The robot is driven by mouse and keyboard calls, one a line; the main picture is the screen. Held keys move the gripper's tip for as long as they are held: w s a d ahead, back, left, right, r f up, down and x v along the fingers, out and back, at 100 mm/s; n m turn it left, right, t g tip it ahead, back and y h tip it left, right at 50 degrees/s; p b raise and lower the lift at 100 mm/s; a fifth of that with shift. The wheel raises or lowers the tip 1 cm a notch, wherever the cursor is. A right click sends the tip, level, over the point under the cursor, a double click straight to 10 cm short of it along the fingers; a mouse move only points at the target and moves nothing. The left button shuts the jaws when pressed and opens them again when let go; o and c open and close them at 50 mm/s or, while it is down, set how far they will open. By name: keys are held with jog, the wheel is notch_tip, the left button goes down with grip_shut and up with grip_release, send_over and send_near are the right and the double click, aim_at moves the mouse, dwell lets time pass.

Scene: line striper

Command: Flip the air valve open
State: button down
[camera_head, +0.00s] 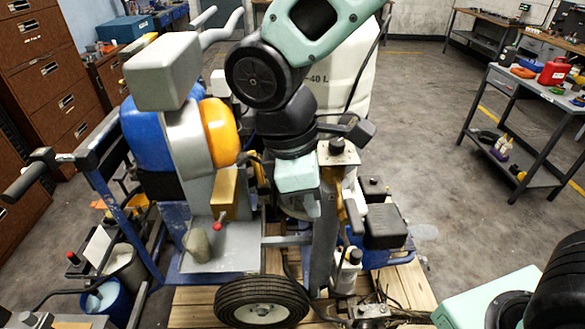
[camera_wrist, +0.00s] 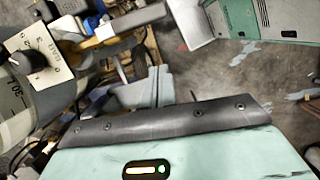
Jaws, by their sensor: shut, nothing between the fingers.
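The line striper stands on a wooden pallet (camera_head: 190,313) in the head view. A small plate with a black knob (camera_head: 338,146) sits on its upright post, right of my gripper (camera_head: 303,208). In the wrist view this black knob (camera_wrist: 37,60) has a numbered scale. A yellow handle-like part (camera_head: 346,208) is below the plate; the wrist view shows yellow parts (camera_wrist: 105,32) beside the knob. A small red-tipped lever (camera_head: 219,223) is left of my gripper. I cannot tell which part is the air valve. My gripper is shut and empty, pointing down beside the post.
A blue and yellow engine (camera_head: 217,132) and a grey box (camera_head: 161,72) stand left of my arm. A white tank (camera_head: 345,85) is behind it. A front wheel (camera_head: 262,302) is below. Open concrete floor (camera_head: 440,130) lies to the right, before a workbench (camera_head: 530,88).

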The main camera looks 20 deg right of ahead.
jog(key=b+v, duration=0.1)
jog(key=v, duration=0.6)
jog(key=shift+b, duration=0.3)
jog(key=shift+s, duration=0.1)
